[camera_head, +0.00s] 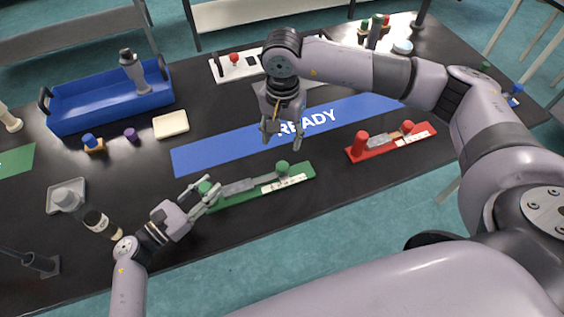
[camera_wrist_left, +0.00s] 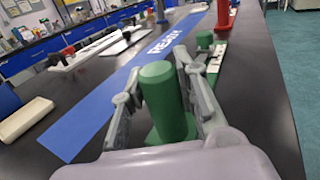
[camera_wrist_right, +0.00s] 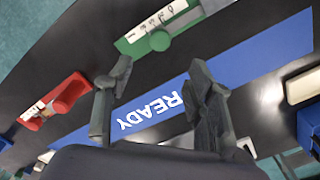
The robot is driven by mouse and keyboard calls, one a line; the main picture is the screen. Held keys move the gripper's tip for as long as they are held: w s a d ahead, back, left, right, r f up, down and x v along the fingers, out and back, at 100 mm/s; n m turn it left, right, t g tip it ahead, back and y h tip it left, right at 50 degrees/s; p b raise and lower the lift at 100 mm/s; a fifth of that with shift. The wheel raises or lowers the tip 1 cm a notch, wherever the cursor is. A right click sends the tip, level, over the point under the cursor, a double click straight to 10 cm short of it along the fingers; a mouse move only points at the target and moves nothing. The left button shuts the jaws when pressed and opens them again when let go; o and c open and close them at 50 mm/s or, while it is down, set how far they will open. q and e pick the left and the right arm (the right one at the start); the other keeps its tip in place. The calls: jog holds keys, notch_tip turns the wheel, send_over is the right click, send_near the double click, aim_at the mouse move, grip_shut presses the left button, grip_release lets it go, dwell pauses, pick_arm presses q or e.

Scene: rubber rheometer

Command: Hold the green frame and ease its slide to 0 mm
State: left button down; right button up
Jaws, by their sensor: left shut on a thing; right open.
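The green frame (camera_head: 246,193) lies on the black table near its front edge. It has a green post at its left end, a grey slide with a green knob (camera_head: 282,167), and a white scale strip (camera_head: 284,183). My left gripper (camera_head: 204,190) is shut on the green post, which stands between its fingers in the left wrist view (camera_wrist_left: 166,100). My right gripper (camera_head: 283,140) is open and empty above the table, just behind the green knob and apart from it. In the right wrist view the green knob (camera_wrist_right: 159,41) shows beyond its fingers.
A red frame (camera_head: 392,141) with its own post and knob lies to the right. A blue READY strip (camera_head: 220,146) lies behind the green frame. A blue bin (camera_head: 112,103) and a cream block (camera_head: 171,124) are at the back left. A dark bottle (camera_head: 102,222) stands near my left wrist.

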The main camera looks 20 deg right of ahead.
aim_at(282, 166)
notch_tip(282, 166, down, 12)
jog(key=shift+r, duration=0.1)
dwell(0.4)
jog(key=shift+c, duration=0.4)
grip_shut()
dwell(0.4)
